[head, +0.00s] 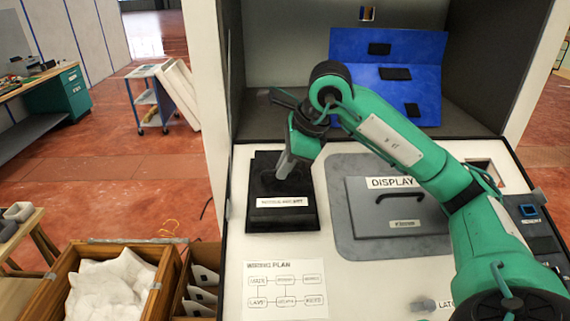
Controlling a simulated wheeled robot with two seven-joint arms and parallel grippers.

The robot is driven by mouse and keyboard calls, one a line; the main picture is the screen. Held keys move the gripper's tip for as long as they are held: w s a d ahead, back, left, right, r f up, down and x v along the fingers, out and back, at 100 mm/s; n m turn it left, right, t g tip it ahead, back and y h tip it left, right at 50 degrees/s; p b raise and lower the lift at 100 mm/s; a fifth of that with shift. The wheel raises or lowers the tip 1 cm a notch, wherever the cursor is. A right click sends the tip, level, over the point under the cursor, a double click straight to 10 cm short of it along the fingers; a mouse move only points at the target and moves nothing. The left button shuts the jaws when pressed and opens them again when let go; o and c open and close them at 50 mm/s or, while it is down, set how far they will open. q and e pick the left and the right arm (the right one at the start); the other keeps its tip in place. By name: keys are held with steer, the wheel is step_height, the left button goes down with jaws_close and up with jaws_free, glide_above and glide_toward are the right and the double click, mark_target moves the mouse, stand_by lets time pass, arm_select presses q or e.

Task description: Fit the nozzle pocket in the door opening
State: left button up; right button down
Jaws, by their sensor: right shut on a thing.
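My right gripper (286,168) comes down over the left part of the white panel, shut on a dark piece, taken to be the nozzle pocket (278,183). The piece is black on black, so its outline is hard to make out. Below and around it is a black rectangular recess or mat (283,221) with a small white label, too blurred to read surely. I cannot tell whether the piece sits in it or just above it. No other place clearly reads as the door opening. My left gripper is out of view.
Right of the black rectangle is a grey plate with a handle, under a DISPLAY label (391,183). A blue board (388,75) with black pads leans at the back. A printed plan (285,290) lies in front. A wooden crate (120,255) with white cloth stands at left.

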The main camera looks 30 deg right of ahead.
steer(key=shift+f+b, duration=0.3)
steer(key=shift+f, duration=0.05)
steer(key=shift+w, duration=0.1)
stand_by(0.5)
steer(key=c, duration=1)
jaws_free()
steer(key=shift+o, duration=0.2)
steer(key=shift+r, duration=0.2)
steer(key=shift+p+v, duration=1.35)
steer(key=shift+v, duration=1.55)
